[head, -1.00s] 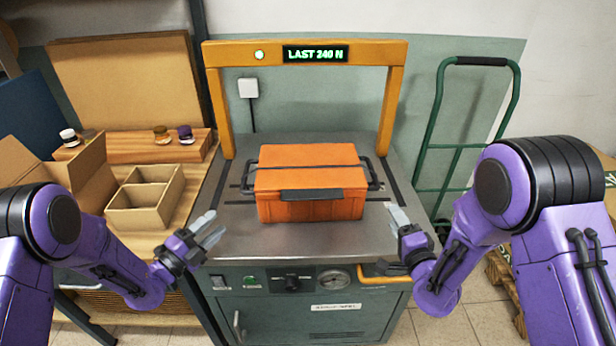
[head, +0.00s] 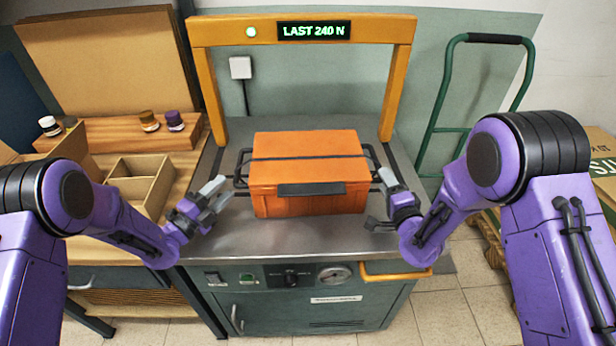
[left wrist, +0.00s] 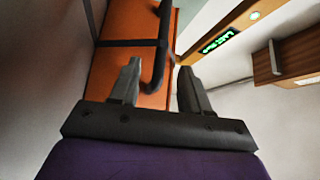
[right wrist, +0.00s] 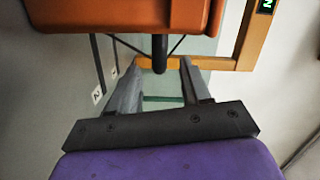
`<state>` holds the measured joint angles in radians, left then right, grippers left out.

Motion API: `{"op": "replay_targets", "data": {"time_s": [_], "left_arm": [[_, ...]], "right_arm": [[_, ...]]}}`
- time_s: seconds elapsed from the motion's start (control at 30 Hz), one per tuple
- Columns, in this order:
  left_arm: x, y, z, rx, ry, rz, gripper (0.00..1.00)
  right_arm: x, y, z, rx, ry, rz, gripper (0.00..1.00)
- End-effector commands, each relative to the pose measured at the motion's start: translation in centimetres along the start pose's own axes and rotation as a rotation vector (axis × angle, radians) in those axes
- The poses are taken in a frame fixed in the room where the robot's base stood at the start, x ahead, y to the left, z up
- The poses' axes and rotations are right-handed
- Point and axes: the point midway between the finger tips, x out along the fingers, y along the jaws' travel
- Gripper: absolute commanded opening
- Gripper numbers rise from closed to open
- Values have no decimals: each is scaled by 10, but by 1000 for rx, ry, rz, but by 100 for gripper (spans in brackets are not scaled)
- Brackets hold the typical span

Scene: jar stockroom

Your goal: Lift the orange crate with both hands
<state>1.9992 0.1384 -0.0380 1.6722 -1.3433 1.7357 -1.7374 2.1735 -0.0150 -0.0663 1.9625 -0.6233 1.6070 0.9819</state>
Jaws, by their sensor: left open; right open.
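The orange crate (head: 306,145) sits on the grey metal table (head: 300,235) under a yellow frame, with a dark strap over its lid and a dark bar handle at each end. My left gripper (head: 218,193) is open beside the crate's left handle (head: 239,168). In the left wrist view that handle (left wrist: 160,60) shows between the fingers (left wrist: 158,72), not clasped. My right gripper (head: 378,200) is open beside the right handle (head: 371,160). In the right wrist view a dark handle (right wrist: 159,52) shows between and beyond the open fingers (right wrist: 156,70).
The yellow frame (head: 205,100) arches behind the crate, its display reading "LAST 240 N". A cardboard divider box (head: 140,185) and a wooden block with small jars (head: 100,135) stand at left. A green hand truck (head: 440,110) stands at right.

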Motion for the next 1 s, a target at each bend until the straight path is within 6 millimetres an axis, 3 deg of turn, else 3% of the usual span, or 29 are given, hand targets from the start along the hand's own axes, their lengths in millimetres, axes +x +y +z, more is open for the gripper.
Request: {"op": "replay_targets", "data": {"time_s": [0.1, 0.3, 0.73, 0.87, 0.9, 1.0], "left_arm": [[24, 0, -1, 2, 3, -2, 46], [54, 0, -1, 0, 2, -2, 46], [64, 0, -1, -1, 0, 0, 46], [64, 0, 0, -1, 0, 0, 4], [64, 0, 0, -1, 0, 0, 0], [64, 0, 0, -1, 0, 0, 0]], "right_arm": [[23, 0, -1, 0, 2, -1, 48], [53, 0, -1, -1, 2, 0, 48], [63, 0, -1, 0, 2, 1, 48], [63, 0, -1, 0, 2, 1, 5], [63, 0, -1, 0, 2, 1, 0], [63, 0, -1, 0, 2, 2, 0]]}}
